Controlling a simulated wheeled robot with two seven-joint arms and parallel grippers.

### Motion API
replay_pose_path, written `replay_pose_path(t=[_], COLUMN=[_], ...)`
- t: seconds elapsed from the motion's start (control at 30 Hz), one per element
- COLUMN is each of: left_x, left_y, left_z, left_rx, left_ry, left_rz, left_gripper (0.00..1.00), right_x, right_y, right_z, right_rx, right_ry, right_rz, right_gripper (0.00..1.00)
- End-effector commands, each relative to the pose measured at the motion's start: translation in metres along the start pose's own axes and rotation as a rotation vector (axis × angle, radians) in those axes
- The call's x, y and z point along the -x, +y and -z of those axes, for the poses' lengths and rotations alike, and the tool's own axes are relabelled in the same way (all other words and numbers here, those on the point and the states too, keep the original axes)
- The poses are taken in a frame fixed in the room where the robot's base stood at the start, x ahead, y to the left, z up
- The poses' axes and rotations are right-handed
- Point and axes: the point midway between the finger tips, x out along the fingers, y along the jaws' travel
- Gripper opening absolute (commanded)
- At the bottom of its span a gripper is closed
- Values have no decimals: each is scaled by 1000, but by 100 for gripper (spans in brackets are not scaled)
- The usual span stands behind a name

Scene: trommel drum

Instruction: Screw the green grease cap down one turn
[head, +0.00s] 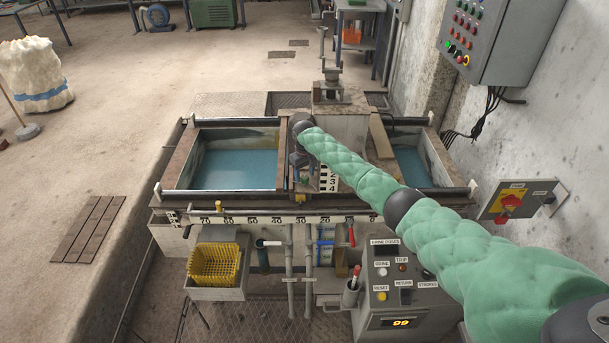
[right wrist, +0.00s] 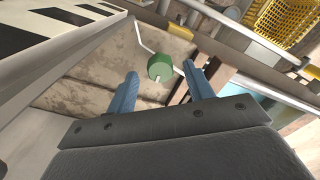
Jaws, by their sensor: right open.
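The green grease cap (right wrist: 160,67) shows in the right wrist view as a small round green knob with a pale pin at its lower edge. Thin metal arms run near it, at its upper left and right. My right gripper (right wrist: 161,78) is open, with one blue finger to the left of the cap and one to the right. Gaps show between the cap and both fingers. In the head view my right gripper (head: 299,162) is low over the middle of the machine. My left gripper is not in view.
Water tanks (head: 237,168) lie on both sides of the centre. A numbered scale bar (head: 262,219) runs along the front. A yellow basket (head: 214,264), a red-handled lever (head: 351,236) and a control box (head: 403,285) stand in front. A wall bounds the right side.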

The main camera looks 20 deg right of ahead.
Motion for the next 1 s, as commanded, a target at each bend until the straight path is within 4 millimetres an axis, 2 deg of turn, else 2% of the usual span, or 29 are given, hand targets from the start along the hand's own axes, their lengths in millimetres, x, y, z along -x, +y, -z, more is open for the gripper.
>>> replay_pose_path(t=[0.2,0.47,0.5,0.7,0.73,1.0], left_x=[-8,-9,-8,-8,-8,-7], left_y=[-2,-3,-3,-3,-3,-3], left_z=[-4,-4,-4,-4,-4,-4], left_rx=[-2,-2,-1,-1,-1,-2], left_ry=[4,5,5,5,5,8], left_rz=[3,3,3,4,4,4], left_gripper=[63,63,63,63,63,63], right_x=[-16,-18,-18,-17,-17,-16], right_y=[-1,-1,-1,-1,0,-1], right_z=[0,0,0,0,0,0], right_rx=[0,0,0,0,0,-23], right_ry=[0,1,1,1,1,1], right_rz=[0,0,0,0,0,1], right_gripper=[52,52,50,11,8,8])
